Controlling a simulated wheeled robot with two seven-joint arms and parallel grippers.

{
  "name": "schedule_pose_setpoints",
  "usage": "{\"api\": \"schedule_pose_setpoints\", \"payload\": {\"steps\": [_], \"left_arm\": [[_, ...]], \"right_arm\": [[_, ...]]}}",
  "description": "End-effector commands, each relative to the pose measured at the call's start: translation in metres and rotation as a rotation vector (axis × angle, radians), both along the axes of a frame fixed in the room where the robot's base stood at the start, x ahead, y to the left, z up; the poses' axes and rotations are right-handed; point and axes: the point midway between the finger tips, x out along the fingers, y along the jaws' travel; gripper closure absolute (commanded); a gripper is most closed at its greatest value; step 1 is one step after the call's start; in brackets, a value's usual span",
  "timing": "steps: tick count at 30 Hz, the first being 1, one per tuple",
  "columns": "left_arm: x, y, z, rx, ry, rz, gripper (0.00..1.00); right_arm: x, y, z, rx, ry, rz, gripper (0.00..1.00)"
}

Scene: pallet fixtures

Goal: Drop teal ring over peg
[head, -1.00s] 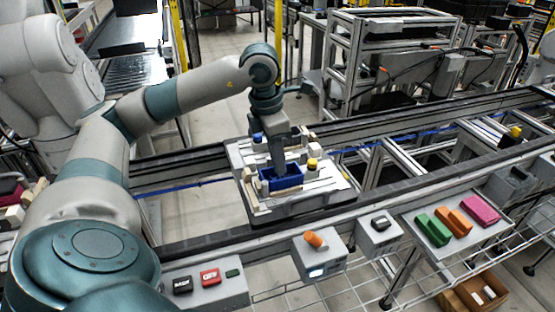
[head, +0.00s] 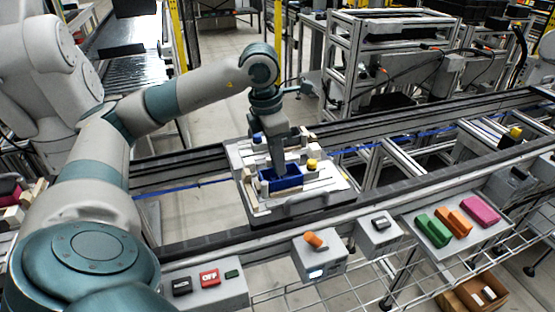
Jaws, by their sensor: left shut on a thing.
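My left gripper (head: 280,170) points down over the pallet fixture (head: 316,201) on the conveyor. Its fingertips reach to the blue bin (head: 293,182). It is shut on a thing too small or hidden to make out. I cannot pick out the teal ring or a clear peg in this view. A yellow-capped post (head: 312,164) stands on the pallet to the right of the gripper. Pale blocks surround the bin. My right gripper is not in view.
Conveyor rails run along both sides of the pallet. In front are a box with an orange switch (head: 314,239), a button box (head: 205,287), and a shelf with green (head: 433,230), orange (head: 460,222) and pink (head: 482,210) blocks. A yellow-topped piece (head: 516,132) sits far right.

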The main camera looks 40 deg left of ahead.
Motion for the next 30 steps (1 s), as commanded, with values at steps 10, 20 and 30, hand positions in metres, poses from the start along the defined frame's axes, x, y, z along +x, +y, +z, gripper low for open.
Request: {"api": "schedule_pose_setpoints", "payload": {"steps": [10,20,30], "left_arm": [[0.0001,-0.0001,-0.0029,0.000,0.000,0.000,1.00],[0.0000,0.0000,-0.0036,0.000,0.000,0.000,1.00],[0.0001,0.0000,-0.0037,0.000,0.000,0.000,1.00]], "right_arm": [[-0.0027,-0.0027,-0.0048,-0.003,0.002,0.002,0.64],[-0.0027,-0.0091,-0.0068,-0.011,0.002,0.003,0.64],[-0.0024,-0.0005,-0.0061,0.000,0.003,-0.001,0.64]]}}
